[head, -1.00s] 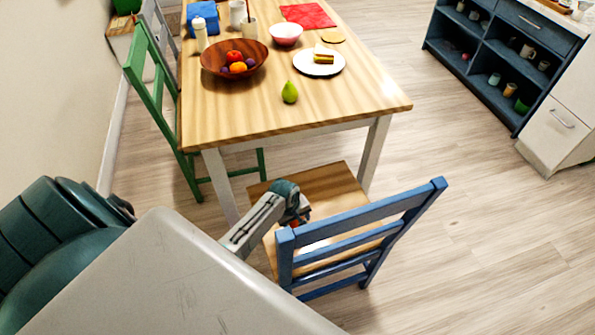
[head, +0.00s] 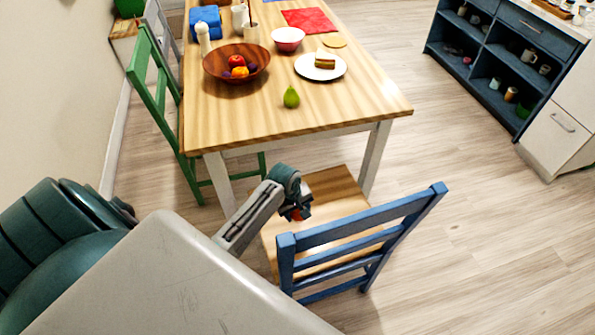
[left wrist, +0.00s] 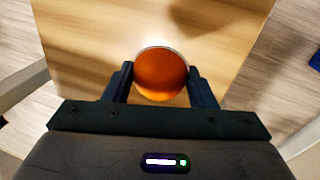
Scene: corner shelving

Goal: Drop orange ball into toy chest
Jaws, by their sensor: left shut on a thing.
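The orange ball (left wrist: 160,76) is between the two dark fingers of my left gripper (left wrist: 161,84) in the left wrist view. The fingers are shut on its sides. In the head view my left gripper (head: 298,213) is over the wooden seat of the blue chair, and a small bit of orange shows at its tip. The wooden seat fills the background behind the ball in the left wrist view. I cannot see a toy chest in either view. My right gripper is not in view.
The blue chair's backrest (head: 365,222) stands close to the right of my left gripper. The wooden table (head: 240,120) is beyond, with a fruit bowl (head: 216,74), a pear (head: 291,97) and a plate (head: 335,72). A green chair (head: 150,75) is at left. Floor is clear at right.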

